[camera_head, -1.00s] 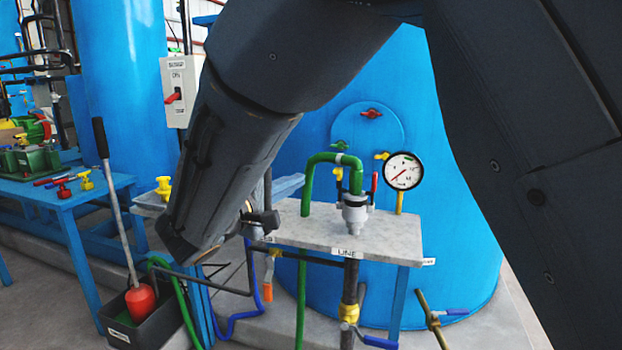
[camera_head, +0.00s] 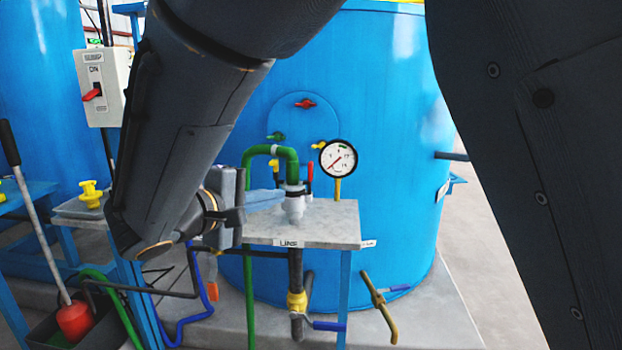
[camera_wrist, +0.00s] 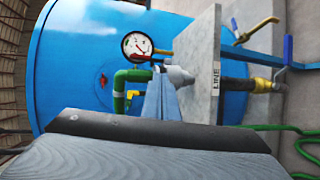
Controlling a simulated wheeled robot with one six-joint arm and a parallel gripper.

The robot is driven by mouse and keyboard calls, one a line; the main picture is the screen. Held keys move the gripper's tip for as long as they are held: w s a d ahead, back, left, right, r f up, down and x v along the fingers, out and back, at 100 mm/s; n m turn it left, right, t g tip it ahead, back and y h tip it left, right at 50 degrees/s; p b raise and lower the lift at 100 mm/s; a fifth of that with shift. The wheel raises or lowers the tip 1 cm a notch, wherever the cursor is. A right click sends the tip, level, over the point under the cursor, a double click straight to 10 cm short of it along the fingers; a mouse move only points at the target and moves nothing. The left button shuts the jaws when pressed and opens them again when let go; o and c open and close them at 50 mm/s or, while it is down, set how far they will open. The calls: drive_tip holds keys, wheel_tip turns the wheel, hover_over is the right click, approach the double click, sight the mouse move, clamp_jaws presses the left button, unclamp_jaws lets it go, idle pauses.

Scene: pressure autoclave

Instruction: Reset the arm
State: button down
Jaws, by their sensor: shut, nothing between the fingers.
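My gripper (camera_head: 268,198) shows in the head view as pale blue fingers reaching right from the wrist, over or in front of the small grey table. In the wrist view, its fingers (camera_wrist: 160,97) are shut together with nothing between them. They appear close to the grey valve fitting (camera_head: 294,203) on the table; I cannot tell whether they touch it. My dark arm hangs across the left and right of the head view and hides part of the background.
The grey table (camera_head: 335,222) marked LINE carries a green pipe (camera_head: 248,190). A pressure gauge (camera_head: 338,158) stands before the blue vessel (camera_head: 395,110). A switch box (camera_head: 103,86) hangs at left. A black bin (camera_head: 40,325) holds a red-ended lever. Floor is clear at right.

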drive_tip(key=s+d+f+m+g, duration=0.2)
drive_tip(key=s+d+f+g, duration=0.25)
drive_tip(key=d, duration=0.55)
drive_tip(key=s+d+f+m+g, duration=0.25)
drive_tip(key=s+d+g, duration=0.25)
drive_tip(key=d, duration=0.5)
drive_tip(key=s+d+f+m+g+y, duration=0.1)
drive_tip(key=s+f+m+g+y, duration=0.35)
drive_tip(key=s+y, duration=0.6)
drive_tip(key=s+d+r+m+h+p, duration=0.2)
drive_tip(key=d+r+p, duration=0.7)
drive_tip(key=p, duration=0.9)
drive_tip(key=shift+s+d+r+m+t+h, duration=0.25)
drive_tip(key=shift+s+r+m+h, duration=0.2)
drive_tip(key=shift+m, duration=0.25)
